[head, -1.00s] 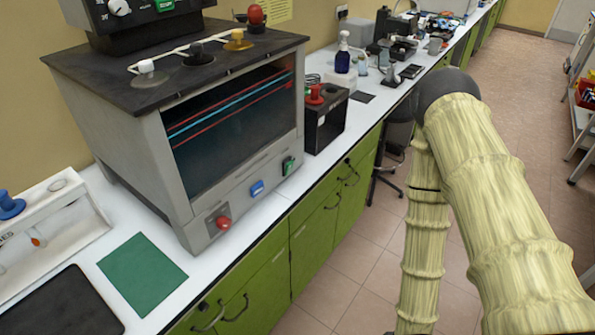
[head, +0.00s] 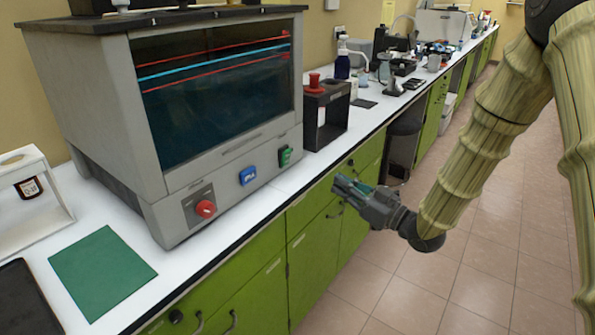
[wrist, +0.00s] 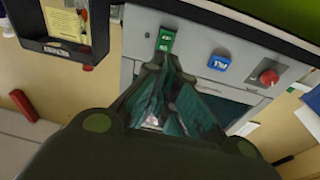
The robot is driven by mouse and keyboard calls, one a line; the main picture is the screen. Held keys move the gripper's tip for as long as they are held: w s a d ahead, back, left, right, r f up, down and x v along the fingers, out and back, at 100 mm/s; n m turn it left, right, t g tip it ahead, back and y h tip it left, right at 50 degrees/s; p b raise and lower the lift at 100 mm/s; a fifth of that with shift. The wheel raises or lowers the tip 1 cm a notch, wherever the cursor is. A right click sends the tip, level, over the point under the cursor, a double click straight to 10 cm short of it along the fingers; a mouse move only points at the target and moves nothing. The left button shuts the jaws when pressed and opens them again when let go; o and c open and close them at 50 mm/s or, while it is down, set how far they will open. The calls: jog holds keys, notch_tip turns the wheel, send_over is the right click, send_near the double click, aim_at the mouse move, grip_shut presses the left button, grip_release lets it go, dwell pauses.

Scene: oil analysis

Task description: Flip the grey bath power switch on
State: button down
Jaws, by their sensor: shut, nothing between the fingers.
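The grey bath (head: 150,130) is a large grey box with a dark front window, standing on the white counter. Its lower front panel carries a red knob (head: 206,209), a blue switch (head: 247,176) and a green rocker switch (head: 285,156) at the right end. In the wrist view the panel appears turned over, with the green switch (wrist: 166,40) just beyond the fingertips and the blue switch (wrist: 219,62) to its right. My gripper (head: 345,184) is shut and empty, in front of the counter edge, right of the green switch and apart from it. Whether the green switch is on cannot be told.
A black open stand (head: 327,115) with a red top is right of the bath. A green mat (head: 102,272) lies on the counter at left. Green cabinets (head: 315,240) with handles are below the counter edge. The floor aisle (head: 490,240) at right is clear.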

aim_at(286, 157)
notch_tip(286, 157, up, 2)
jog(key=shift+a+n+g+y, duration=0.15)
jog(key=shift+n+g+y, duration=0.15)
jog(key=shift+n+y, duration=0.25)
jog(key=shift+a, duration=0.1)
jog(key=x, duration=1.3)
jog(key=shift+w+a+r, duration=0.1)
jog(key=shift+w+a, duration=0.15)
jog(key=shift+p, duration=0.35)
